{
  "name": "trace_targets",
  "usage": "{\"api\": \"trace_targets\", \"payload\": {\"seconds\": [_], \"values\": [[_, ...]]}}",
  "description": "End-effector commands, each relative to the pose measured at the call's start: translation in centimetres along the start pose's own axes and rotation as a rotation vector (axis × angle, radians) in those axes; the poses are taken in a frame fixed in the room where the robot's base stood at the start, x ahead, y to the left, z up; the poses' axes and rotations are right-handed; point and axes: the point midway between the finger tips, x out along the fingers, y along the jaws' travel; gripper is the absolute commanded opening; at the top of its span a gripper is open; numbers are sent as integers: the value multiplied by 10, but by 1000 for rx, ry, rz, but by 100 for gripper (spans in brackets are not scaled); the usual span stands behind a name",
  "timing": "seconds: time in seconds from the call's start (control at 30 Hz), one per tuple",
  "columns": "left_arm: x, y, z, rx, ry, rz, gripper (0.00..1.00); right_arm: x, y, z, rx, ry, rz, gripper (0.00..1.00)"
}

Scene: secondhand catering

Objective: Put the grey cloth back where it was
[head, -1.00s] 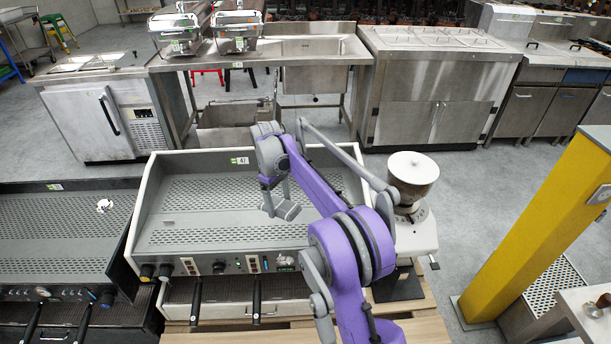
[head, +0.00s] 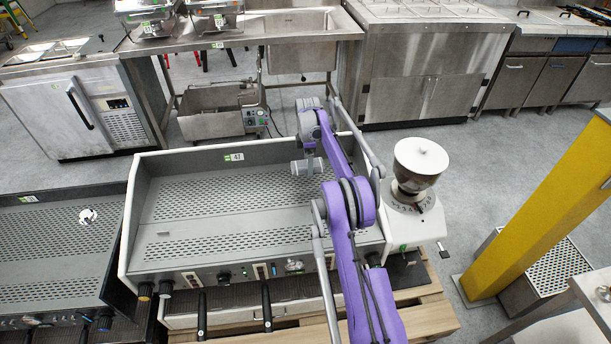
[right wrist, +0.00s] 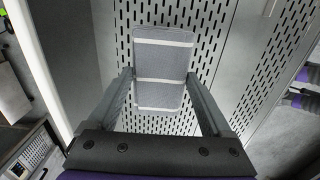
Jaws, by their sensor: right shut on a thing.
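The grey cloth (right wrist: 165,68) is a flat, folded rectangle with pale stripes, seen in the right wrist view. My right gripper (right wrist: 167,85) has its two fingers on either side of the cloth and is shut on it. Behind the cloth is the perforated metal top of the coffee machine (head: 220,190). In the head view my right gripper (head: 308,167) is over the back right part of that top, and I cannot make out the cloth there. The gap between cloth and top cannot be judged. My left gripper is not in view.
A coffee grinder (head: 418,165) stands right of the machine. A second machine (head: 50,245) is at left, with a small white item (head: 88,216) on its top. A yellow post (head: 540,210) is at right. A steel sink table (head: 300,25) stands behind.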

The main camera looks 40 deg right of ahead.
Motion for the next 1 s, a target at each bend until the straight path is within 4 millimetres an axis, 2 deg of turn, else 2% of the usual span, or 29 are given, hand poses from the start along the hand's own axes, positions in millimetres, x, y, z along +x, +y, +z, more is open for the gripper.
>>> {"api": "trace_targets", "payload": {"seconds": [0.1,0.27,0.5,0.9,0.93,1.0], "values": [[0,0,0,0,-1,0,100,19,0,-1,0,0,0,39],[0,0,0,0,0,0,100,30,0,-1,1,0,1,39],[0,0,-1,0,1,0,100,61,0,-2,1,0,1,39],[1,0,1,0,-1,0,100,68,0,-2,1,0,0,39],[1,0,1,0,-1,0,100,67,0,-2,1,0,0,89],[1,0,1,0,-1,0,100,67,0,-2,1,0,0,100]]}}
